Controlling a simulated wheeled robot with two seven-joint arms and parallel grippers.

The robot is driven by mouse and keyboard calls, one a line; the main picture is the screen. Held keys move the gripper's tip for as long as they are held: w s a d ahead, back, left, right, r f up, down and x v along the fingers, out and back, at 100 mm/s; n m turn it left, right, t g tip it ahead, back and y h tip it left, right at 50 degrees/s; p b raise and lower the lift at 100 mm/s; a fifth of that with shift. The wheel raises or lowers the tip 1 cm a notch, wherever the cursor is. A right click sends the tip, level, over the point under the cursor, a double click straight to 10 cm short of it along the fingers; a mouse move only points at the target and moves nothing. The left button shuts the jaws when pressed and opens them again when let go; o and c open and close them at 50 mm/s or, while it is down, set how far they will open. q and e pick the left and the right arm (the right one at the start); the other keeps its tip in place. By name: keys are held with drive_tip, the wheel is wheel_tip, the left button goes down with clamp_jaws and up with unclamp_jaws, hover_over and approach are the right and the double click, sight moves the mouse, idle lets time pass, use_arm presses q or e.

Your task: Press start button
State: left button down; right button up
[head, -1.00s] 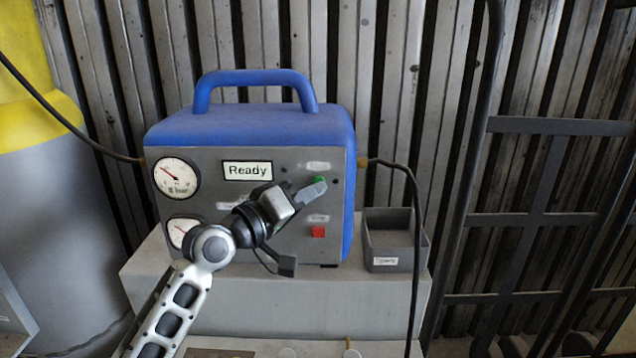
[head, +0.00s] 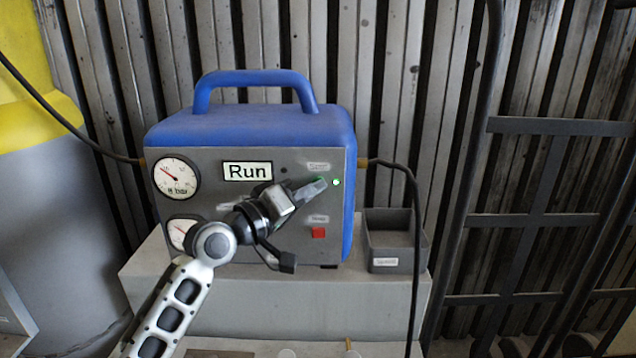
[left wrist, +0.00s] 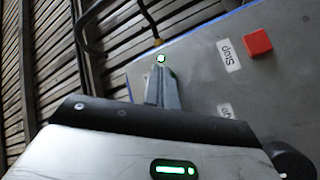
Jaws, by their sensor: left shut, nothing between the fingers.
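The blue blower unit (head: 250,128) stands on a grey block, and its display (head: 247,171) reads "Run". The green start button (head: 320,180) shows only as a sliver behind my left gripper (head: 322,186). That gripper is shut and empty, with its fingertips at the button on the front panel. A small indicator light (head: 337,183) glows right of the fingertips. The red stop button (head: 318,232) sits below; it also shows in the left wrist view (left wrist: 258,43). In that view the closed fingers (left wrist: 162,85) reach the panel and hide the start button. My right gripper is not in view.
Two gauges are on the panel's left side, the upper one (head: 176,178) clear and the lower partly hidden by my arm. A grey open bin (head: 397,262) stands right of the unit.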

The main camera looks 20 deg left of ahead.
use_arm(q)
drive_tip(key=shift+s+d, duration=0.1)
drive_tip(key=shift+s, duration=0.3)
drive_tip(key=shift+s+p, duration=0.1)
drive_tip(key=shift+p, duration=0.25)
drive_tip(key=s+p, duration=0.1)
drive_tip(key=s+d+p, duration=0.1)
drive_tip(key=s, duration=0.1)
drive_tip(key=s+p, duration=0.1)
drive_tip(key=s, duration=0.1)
drive_tip(key=shift+s+d, duration=0.25)
drive_tip(key=shift+d, duration=0.1)
